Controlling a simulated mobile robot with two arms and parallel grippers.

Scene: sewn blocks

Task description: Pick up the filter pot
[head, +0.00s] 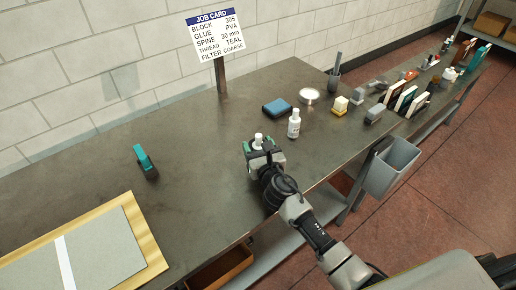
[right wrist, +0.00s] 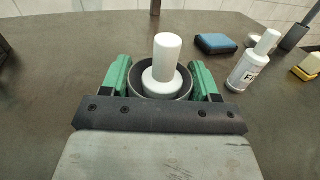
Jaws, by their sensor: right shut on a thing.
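My right gripper (head: 262,150) is shut on a white pot with a tall white cap (head: 258,137), over the middle of the bench. In the right wrist view the green fingers (right wrist: 160,84) stand on either side of this pot (right wrist: 166,60), with a dark round rim around its lower part. Its label is hidden, and I cannot tell whether its base touches the bench. A similar white bottle (head: 294,124) stands upright behind and to the right, apart from the gripper. It also shows in the right wrist view (right wrist: 250,68), its label starting with "F". My left gripper is not in view.
A job card (head: 213,34) reads "FILTER COARSE". A teal-topped tool (head: 145,162) and a board (head: 85,250) lie left. A grey bin (head: 391,167) hangs at the front edge.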

